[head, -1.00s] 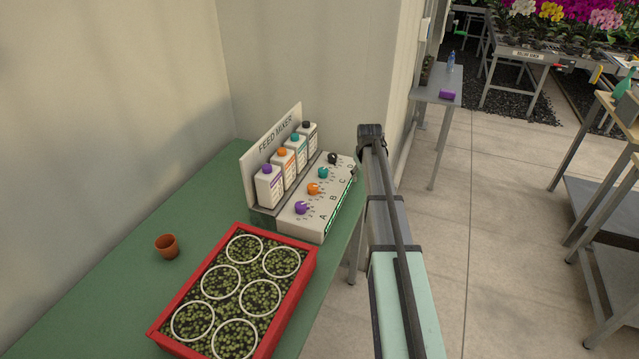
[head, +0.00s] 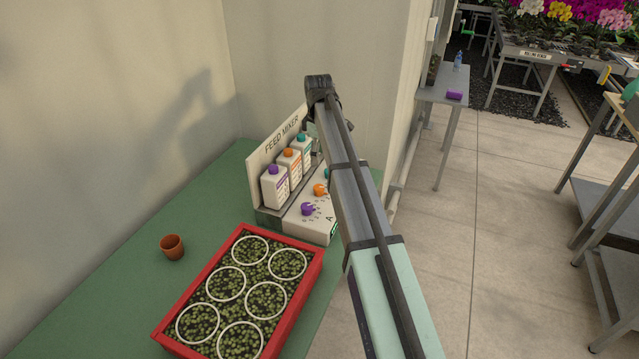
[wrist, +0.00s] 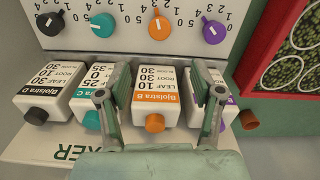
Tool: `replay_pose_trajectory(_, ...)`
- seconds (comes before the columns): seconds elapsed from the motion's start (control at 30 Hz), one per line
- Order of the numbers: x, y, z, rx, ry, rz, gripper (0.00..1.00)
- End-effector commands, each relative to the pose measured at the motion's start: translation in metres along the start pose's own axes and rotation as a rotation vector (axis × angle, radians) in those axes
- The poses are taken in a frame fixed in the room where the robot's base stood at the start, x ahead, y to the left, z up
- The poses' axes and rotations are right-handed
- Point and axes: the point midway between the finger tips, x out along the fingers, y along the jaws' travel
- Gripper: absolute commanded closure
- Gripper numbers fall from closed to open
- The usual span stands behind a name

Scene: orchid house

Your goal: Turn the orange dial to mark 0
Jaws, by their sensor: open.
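The orange dial (wrist: 158,25) is at the top middle of the wrist view, on the sloped white panel of the feed mixer. Its white pointer line faces the top edge of that view; I cannot surely read which mark it meets. The orange dial (head: 320,190) also shows in the head view, beside my arm. My gripper (wrist: 162,78) is open and empty. Its fingers hang above the bottle row, over the orange-capped bottle (wrist: 157,95), and are apart from the dial. In the head view my gripper is hidden behind my arm.
A purple dial (wrist: 214,30) and a teal dial (wrist: 102,22) flank the orange one, with a black dial (wrist: 54,22) farther left. Capped bottles stand close behind the panel. A red tray (head: 290,318) and a terracotta pot (head: 172,247) sit on the green bench (head: 110,285).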

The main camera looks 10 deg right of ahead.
Motion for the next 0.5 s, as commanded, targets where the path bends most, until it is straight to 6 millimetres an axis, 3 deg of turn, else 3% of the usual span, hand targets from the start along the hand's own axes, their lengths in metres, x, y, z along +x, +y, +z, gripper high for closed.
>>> replay_pose_trajectory(0.5,0.098,-0.001,0.001,0.002,-0.001,-0.001,0.34)
